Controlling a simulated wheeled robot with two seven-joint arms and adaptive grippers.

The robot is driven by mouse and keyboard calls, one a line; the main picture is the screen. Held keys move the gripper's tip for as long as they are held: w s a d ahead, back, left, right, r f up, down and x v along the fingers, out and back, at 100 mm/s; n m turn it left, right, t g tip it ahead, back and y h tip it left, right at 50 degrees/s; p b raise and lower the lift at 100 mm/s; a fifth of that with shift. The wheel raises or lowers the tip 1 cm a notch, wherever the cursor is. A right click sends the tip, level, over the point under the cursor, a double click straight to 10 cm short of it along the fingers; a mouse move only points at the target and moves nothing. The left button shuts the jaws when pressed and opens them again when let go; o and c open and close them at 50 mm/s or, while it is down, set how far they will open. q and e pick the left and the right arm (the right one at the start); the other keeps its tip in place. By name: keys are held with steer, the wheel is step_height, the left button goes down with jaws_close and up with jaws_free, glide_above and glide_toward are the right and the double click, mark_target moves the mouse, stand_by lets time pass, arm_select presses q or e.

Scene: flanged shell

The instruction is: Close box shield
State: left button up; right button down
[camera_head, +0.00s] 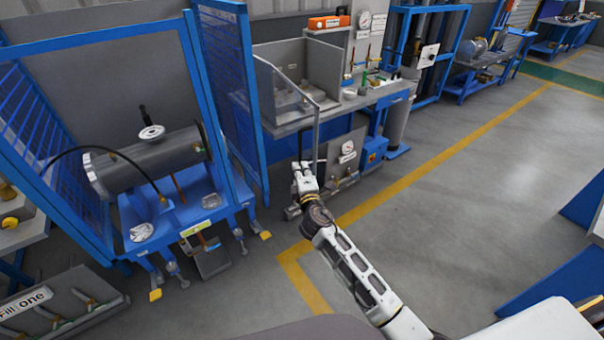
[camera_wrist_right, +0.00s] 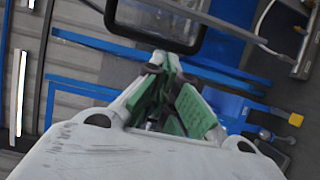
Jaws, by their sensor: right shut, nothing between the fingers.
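The grey box (camera_head: 322,67) stands on the workbench in the middle of the head view, open at the top and toward me. A thin framed panel, which looks like its shield (camera_head: 317,140), reaches from the box's left side to the bench front; its exact angle is hard to tell. My right gripper (camera_head: 302,170) is shut and empty, below and left of the bench front, apart from the shield as far as I can tell. Its green-padded fingers (camera_wrist_right: 172,105) show in the right wrist view. My left gripper is out of view.
A blue cage (camera_head: 190,60) with a grey cylinder (camera_head: 160,160) stands on the left, close to my right gripper. A gauge panel (camera_head: 346,150) is under the bench. A dark-rimmed frame (camera_wrist_right: 155,45) is ahead in the wrist view. Floor (camera_head: 440,210) to the right is clear.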

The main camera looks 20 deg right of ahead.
mark_target(310, 158)
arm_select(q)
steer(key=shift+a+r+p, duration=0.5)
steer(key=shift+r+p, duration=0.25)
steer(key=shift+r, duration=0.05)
arm_select(e)
steer(key=shift+w+d, duration=2.1)
steer(key=shift+w, duration=0.3)
steer(key=shift+d, duration=0.15)
